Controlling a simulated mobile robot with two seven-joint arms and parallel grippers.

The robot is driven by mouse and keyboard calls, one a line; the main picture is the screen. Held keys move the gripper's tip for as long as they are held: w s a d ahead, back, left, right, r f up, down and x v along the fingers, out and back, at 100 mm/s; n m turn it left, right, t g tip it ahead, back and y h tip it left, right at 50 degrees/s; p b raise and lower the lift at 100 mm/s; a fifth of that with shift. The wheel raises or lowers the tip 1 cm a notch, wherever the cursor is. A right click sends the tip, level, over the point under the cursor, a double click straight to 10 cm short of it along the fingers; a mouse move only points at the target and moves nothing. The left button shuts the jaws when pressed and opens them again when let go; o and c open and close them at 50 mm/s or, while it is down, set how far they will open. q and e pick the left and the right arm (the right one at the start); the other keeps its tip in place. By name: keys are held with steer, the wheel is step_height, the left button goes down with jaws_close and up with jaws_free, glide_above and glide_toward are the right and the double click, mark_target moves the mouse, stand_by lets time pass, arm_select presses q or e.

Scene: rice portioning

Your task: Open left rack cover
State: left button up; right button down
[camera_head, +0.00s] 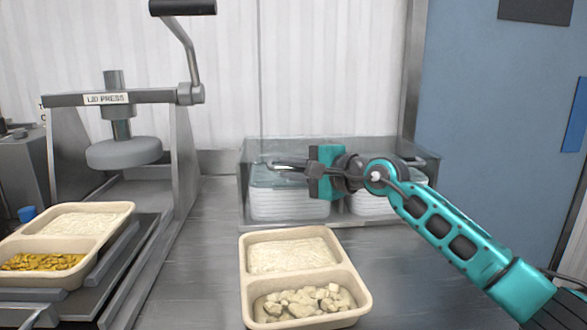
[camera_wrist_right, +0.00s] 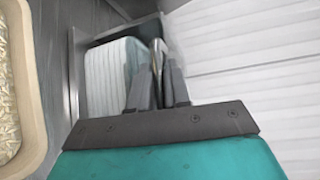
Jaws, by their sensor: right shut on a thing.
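A rack (camera_head: 243,200) with see-through grey walls stands against the back wall. Stacked white trays show in its left part (camera_head: 290,205) and right part (camera_head: 372,205). A teal-tinted, see-through left cover (camera_head: 262,177) lies over the left stack; how far it is raised I cannot tell. My right gripper (camera_head: 290,166) reaches in from the right over the left part, its fingers shut on a thin piece at the left cover. In the right wrist view the fingers (camera_wrist_right: 158,82) close on a thin upright edge beside the white stack (camera_wrist_right: 107,80). My left gripper is out of view.
A beige two-part tray (camera_head: 246,285) with rice and pale chunks sits in front of the rack. A lid press (camera_head: 124,152) stands at left, with another filled tray (camera_head: 125,212) before it. Steel counter (camera_head: 205,260) is bare between them.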

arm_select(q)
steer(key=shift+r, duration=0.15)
arm_select(e)
steer(key=shift+r, duration=0.1)
steer(key=shift+r+p, duration=0.6)
steer(key=shift+p, duration=0.1)
step_height(320, 180, up, 3)
steer(key=p, duration=0.2)
steer(key=shift+w+f+m+g+p, duration=0.1)
steer(key=shift+f+m+g+p, duration=0.1)
steer(key=shift+m+g+p, duration=0.15)
arm_select(q)
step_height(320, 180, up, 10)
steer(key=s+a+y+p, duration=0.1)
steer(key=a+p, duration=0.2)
steer(key=p, duration=0.7)
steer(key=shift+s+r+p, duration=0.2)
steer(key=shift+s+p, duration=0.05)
steer(key=shift+p, duration=0.15)
arm_select(e)
steer(key=w+r+m+g+h, duration=0.1)
steer(key=w+r, duration=0.4)
steer(key=r, duration=0.8)
steer(key=shift+g, duration=0.55)
steer(key=shift+w+m, duration=0.1)
steer(key=shift+m, duration=0.15)
